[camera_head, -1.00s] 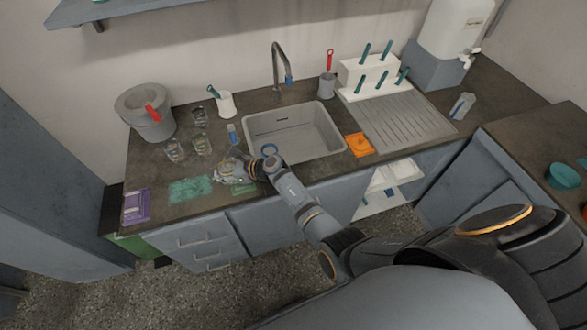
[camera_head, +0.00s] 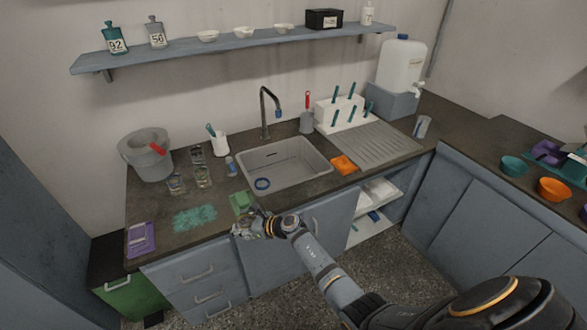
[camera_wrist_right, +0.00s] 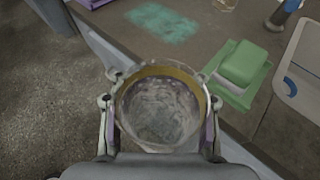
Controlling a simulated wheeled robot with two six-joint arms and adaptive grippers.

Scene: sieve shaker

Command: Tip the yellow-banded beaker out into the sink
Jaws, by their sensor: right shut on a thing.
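My right gripper (camera_head: 256,229) is shut on the yellow-banded beaker, at the counter's front edge. In the right wrist view the gripper (camera_wrist_right: 160,108) has a finger on each side of the beaker (camera_wrist_right: 131,80), and I look down through its yellow-rimmed mouth. Whitish-grey cloudiness shows inside; whether it is contents or the glass, I cannot tell. In the head view the beaker is hard to make out. The sink (camera_head: 300,170) lies behind and to the right of the gripper, with a blue ring (camera_head: 262,184) inside. My left gripper is out of view.
A green sponge on a green tray (camera_head: 241,203) lies between gripper and sink. A teal patch (camera_head: 194,219) and several glass beakers (camera_head: 176,184) are to the left. The tap (camera_head: 264,112) rises behind the sink. An orange item (camera_head: 343,165) lies right of it.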

